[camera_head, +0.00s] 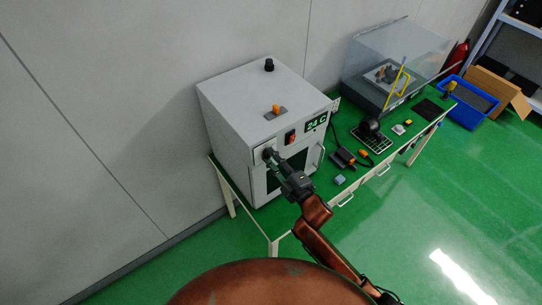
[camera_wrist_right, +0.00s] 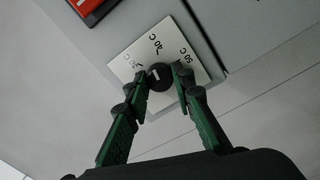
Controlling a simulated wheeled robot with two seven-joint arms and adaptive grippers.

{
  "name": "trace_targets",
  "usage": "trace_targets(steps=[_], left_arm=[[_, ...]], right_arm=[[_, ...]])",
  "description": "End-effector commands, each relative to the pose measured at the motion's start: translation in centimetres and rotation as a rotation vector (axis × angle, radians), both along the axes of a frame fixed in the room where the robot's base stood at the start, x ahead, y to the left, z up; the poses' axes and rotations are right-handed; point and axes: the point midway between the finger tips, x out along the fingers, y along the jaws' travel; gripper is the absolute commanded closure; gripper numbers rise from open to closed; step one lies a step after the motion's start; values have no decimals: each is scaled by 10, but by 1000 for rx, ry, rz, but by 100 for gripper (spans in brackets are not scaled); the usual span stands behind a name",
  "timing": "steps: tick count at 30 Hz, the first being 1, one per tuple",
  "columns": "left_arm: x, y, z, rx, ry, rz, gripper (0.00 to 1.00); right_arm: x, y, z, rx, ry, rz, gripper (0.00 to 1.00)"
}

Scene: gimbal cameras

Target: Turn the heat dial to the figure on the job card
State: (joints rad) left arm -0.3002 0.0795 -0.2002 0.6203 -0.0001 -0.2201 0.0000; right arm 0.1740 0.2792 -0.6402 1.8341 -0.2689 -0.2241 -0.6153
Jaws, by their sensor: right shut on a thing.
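The heat dial (camera_wrist_right: 162,81) is a small black knob on a white plate (camera_wrist_right: 125,64) marked 30 C, 40 C and 50 C. A pale mark on the knob lies on its side nearer 30 C; the exact reading is hard to tell. My right gripper (camera_wrist_right: 160,76) is shut on the dial, one finger on either side. In the head view it (camera_head: 272,158) reaches the front left of the grey oven (camera_head: 232,112), whose green display (camera_head: 316,122) reads 24 C. I cannot make out a job card with a readable figure. My left gripper is not in view.
A red switch (camera_head: 290,137) sits beside the dial plate.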

Motion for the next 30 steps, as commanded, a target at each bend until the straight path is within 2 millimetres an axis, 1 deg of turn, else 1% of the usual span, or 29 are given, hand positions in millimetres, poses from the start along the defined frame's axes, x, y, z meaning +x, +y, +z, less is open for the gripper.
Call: trace_targets(steps=[3, 12, 19, 30], left_arm=[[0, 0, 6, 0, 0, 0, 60], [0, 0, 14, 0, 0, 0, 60], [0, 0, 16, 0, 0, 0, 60], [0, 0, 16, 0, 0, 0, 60]], right_arm=[[0, 0, 1, 72, 54, -2, 100], [0, 0, 0, 202, 149, -1, 100], [0, 0, -1, 245, 180, 0, 100], [0, 0, -1, 251, 186, -1, 100]])
